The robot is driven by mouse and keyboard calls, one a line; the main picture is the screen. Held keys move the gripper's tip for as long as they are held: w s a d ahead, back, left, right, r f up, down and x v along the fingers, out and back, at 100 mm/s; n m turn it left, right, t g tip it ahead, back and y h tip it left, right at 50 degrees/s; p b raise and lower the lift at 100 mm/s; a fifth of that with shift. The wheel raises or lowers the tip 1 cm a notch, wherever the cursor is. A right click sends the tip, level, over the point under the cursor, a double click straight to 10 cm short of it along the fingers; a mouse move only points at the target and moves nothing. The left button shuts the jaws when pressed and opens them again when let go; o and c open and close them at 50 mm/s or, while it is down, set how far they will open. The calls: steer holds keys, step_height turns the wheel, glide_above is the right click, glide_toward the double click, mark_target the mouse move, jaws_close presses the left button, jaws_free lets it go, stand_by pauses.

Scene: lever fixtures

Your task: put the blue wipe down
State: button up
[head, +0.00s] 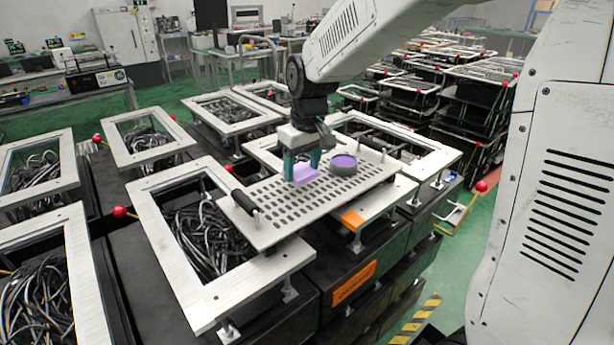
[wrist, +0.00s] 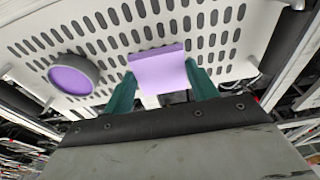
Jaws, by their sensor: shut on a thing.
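The wipe (head: 304,175) is a flat lilac rectangle, more purple than blue in these pictures. It also shows in the wrist view (wrist: 158,70). My gripper (head: 301,168) has green fingers, one on each side of the wipe, and is shut on it. The wipe is over the perforated grey tray (head: 262,232), left of a round dark container. I cannot tell whether its underside touches the tray.
The round dark container (head: 344,165) with a purple inside stands on the tray; it also shows in the wrist view (wrist: 75,75). The tray has black handles (head: 245,201) and lies across metal-framed boxes of cables. Red-knobbed levers (head: 119,211) stick out nearby. The tray's near left part is bare.

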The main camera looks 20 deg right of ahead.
mark_target(303, 172)
steer(key=shift+w+d+f, duration=0.1)
steer(key=shift+f, duration=0.8)
steer(key=shift+w+d+f, duration=0.1)
steer(key=shift+f, duration=0.8)
steer(key=shift+a+f, duration=0.1)
steer(key=o, duration=1)
step_height(303, 172, up, 12)
steer(key=s, duration=0.2)
steer(key=s+d+f+m, duration=0.1)
steer(key=s, duration=0.8)
steer(key=s+d+m, duration=0.1)
steer(key=s, duration=0.8)
steer(key=s+d+f+m, duration=0.1)
steer(key=s+d, duration=0.1)
steer(key=s, duration=0.7)
steer(key=shift+s+d+f+m+g+h, duration=0.1)
steer(key=shift+s+f+m+g+h, duration=0.2)
steer(key=shift+s+f, duration=0.1)
